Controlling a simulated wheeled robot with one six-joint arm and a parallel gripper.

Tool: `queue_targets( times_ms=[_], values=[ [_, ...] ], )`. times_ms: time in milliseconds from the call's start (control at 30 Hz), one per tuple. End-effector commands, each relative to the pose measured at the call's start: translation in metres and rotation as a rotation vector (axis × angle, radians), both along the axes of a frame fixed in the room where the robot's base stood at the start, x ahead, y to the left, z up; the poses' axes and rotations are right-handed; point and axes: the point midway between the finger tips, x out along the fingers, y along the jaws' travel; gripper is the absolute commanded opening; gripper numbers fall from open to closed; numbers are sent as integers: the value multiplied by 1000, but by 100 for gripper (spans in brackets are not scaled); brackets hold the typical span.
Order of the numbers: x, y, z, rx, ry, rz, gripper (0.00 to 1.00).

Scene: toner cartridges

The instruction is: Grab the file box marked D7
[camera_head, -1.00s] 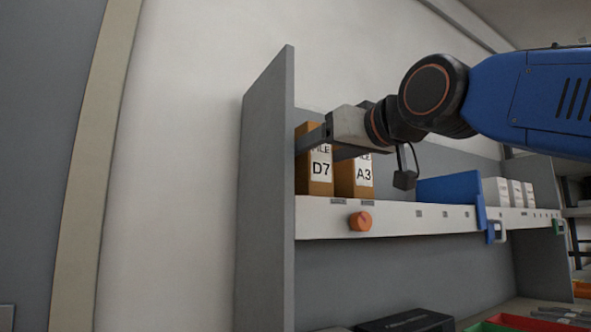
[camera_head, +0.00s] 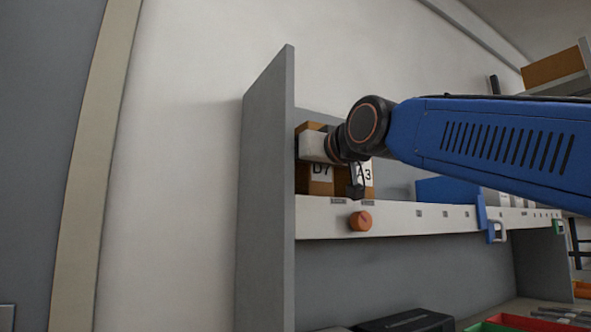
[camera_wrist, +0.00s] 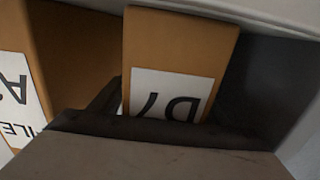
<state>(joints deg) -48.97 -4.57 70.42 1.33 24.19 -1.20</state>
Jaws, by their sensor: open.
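The brown file box marked D7 (camera_head: 320,188) stands upright on the shelf beside the grey side panel. In the wrist view the D7 box (camera_wrist: 180,45) shows its white label upside down. My gripper (camera_wrist: 165,118) is open at the D7 box, with a dark finger along its A3 side; the other fingertip is hard to make out. Whether the fingers touch the box I cannot tell.
The brown file box A3 (camera_head: 366,178) stands right of D7, partly behind my wrist; it also shows in the wrist view (camera_wrist: 70,55). The grey side panel (camera_head: 268,190) bounds the shelf at left. An orange knob (camera_head: 360,221) sits on the shelf's front edge. A blue box (camera_head: 446,190) stands farther right.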

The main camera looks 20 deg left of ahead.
Motion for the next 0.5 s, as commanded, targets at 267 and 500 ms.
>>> queue_targets(
  times_ms=[267, 500],
  values=[
    [1, 1, 0, 1, -1, 0, 59],
    [1, 1, 1, 2, -2, 0, 8]
  ],
)
